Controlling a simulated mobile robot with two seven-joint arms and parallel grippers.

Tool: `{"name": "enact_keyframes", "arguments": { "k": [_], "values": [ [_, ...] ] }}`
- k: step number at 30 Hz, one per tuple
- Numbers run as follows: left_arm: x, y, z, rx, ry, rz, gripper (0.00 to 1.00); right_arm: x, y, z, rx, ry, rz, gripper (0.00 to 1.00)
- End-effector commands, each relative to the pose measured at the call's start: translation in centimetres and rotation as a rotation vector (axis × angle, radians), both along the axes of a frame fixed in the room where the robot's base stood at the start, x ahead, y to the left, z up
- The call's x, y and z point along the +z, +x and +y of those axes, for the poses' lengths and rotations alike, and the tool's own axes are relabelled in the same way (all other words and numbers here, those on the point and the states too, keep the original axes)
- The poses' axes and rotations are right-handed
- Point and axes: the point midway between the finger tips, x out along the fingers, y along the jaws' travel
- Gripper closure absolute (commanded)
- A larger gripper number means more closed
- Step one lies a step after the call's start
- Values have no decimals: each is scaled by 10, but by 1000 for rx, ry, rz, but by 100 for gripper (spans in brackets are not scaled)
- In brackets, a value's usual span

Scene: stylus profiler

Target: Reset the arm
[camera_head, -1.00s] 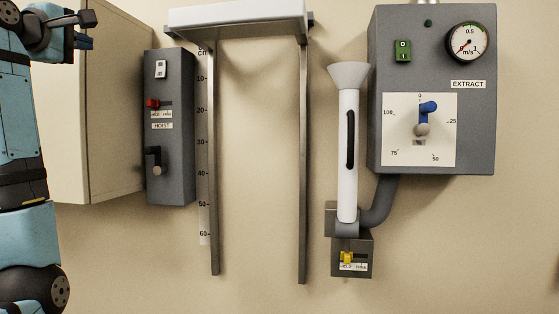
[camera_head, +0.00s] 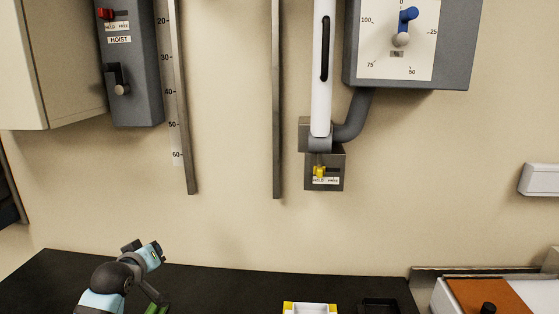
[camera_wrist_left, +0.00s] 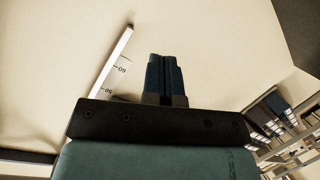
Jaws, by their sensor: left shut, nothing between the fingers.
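My left gripper (camera_wrist_left: 164,58) shows in the wrist view, its dark fingers together and empty. Behind it is the plain wall, with the lower end of the hoist scale (camera_wrist_left: 121,70) to its left, seen upside down. In the head view a light blue and black jointed part (camera_head: 112,278) shows at the lower left in front of the dark bench; I cannot tell whether it is my own arm. My right gripper is in neither view.
The hoist box (camera_head: 130,75), two rails (camera_head: 277,120) and the grey extract box (camera_head: 455,60) are on the wall. A dark bench (camera_head: 220,285) runs below, with a white and yellow item (camera_head: 310,308) and a black tray (camera_head: 380,305). An orange-topped unit (camera_head: 485,295) stands right.

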Motion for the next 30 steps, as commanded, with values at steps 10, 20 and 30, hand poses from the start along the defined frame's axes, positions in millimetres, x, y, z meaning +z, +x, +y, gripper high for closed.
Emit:
{"name": "enact_keyframes", "arguments": {
  "k": [10,20,30],
  "values": [
    [-198,-162,-58,-200,275,122,100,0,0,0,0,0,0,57],
    [-285,-331,-104,-380,446,176,100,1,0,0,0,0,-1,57],
    [-296,-372,-114,-423,486,180,100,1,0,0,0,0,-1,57]
  ]
}}
